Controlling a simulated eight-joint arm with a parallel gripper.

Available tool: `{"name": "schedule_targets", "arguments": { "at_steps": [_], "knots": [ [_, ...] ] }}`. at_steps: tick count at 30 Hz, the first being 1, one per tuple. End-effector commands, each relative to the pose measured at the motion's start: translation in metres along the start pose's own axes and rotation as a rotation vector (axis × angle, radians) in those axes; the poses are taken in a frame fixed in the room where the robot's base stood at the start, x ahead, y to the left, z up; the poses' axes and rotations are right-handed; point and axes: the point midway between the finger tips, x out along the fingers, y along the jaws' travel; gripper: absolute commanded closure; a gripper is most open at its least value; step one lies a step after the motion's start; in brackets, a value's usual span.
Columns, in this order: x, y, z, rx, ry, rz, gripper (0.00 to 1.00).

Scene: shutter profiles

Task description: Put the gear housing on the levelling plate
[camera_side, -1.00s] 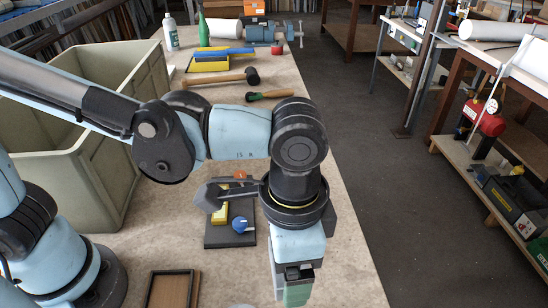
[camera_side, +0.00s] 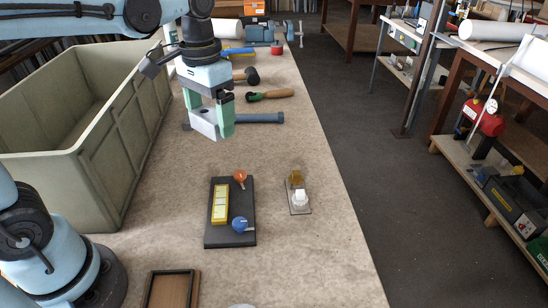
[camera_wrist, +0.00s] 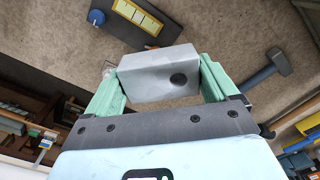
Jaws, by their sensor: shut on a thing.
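My gripper (camera_side: 212,118) is shut on a pale grey block with a round dark hole, which I take for the gear housing (camera_side: 205,124). In the wrist view the housing (camera_wrist: 158,75) sits between the two green fingers (camera_wrist: 158,88). It is held above the bench, beyond a dark plate. That dark plate (camera_side: 218,236) lies flat on the bench and carries a yellow strip, a blue knob and an orange knob. I cannot tell for sure whether it is the levelling plate.
A small plate (camera_side: 299,207) with amber and white pieces lies right of the dark plate. A blue-grey bar (camera_side: 258,118) lies behind the housing. A big bin (camera_side: 100,150) stands left; a wooden framed tray (camera_side: 172,290) lies in front. The bench between is bare.

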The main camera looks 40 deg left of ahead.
Motion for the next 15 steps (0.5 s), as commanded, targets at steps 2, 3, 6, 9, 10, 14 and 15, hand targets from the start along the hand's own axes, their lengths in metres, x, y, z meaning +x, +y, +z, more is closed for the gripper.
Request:
{"name": "schedule_targets", "arguments": {
  "at_steps": [2, 3, 6, 9, 10, 14, 15],
  "knots": [
    [-0.001, -0.002, 0.001, 0.001, 0.0, 0.0, 0.6],
    [0.0, 0.001, 0.002, 0.014, 0.0, 0.0, 0.6],
    [0.005, 0.018, 0.005, 0.084, 0.0, 0.0, 0.6],
    [0.012, 0.046, 0.013, 0.202, 0.0, 0.0, 0.6],
    [0.015, 0.055, 0.017, 0.243, 0.001, 0.0, 0.6],
    [0.026, 0.093, 0.034, 0.422, 0.001, -0.001, 0.6],
    [0.029, 0.103, 0.04, 0.474, 0.001, -0.001, 0.6]
  ]
}}
